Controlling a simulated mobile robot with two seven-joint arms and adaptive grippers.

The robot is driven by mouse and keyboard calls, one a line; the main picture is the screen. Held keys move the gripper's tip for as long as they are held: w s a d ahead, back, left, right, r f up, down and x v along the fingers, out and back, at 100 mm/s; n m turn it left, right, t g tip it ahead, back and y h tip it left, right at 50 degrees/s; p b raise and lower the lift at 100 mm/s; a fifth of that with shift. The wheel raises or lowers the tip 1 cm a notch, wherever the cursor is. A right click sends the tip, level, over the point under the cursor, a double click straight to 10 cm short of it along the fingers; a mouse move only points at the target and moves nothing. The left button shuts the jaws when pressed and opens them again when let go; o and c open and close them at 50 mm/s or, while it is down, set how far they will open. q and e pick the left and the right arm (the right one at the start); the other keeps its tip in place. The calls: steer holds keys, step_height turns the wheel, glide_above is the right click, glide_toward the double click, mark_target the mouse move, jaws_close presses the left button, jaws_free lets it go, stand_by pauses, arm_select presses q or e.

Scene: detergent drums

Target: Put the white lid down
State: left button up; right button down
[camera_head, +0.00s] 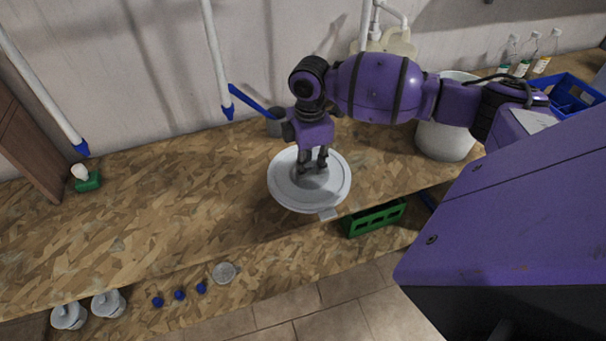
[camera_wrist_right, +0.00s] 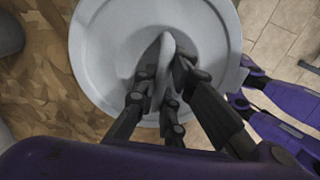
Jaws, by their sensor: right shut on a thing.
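The white lid (camera_head: 285,190) is a round disc with a raised rim and a central grip. It is at the front edge of the wooden worktop in the head view, with a small tab at its near rim. My right gripper (camera_head: 312,168) comes down from above and is shut on the lid's central grip. In the right wrist view the lid (camera_wrist_right: 100,60) fills the middle, and the fingers (camera_wrist_right: 163,75) close around its upright grip. Whether the lid touches the worktop cannot be told. My left gripper is not in view.
A white drum (camera_head: 445,140) stands on the worktop (camera_head: 150,200) to the right, behind my arm. A green crate (camera_head: 373,220) sits below the front edge. The worktop left of the lid is clear up to a green box (camera_head: 88,182).

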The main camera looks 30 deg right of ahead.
steer(key=shift+w+a+f, duration=0.25)
steer(key=shift+w+f, duration=0.35)
steer(key=shift+f, duration=0.15)
step_height(320, 180, down, 3)
steer(key=shift+w+f, duration=0.15)
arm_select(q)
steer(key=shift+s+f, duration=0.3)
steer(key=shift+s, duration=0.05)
arm_select(e)
steer(key=c, duration=1.8)
jaws_free()
steer(key=shift+c, duration=0.2)
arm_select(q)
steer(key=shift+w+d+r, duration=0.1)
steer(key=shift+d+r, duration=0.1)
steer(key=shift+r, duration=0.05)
arm_select(e)
step_height(320, 180, up, 12)
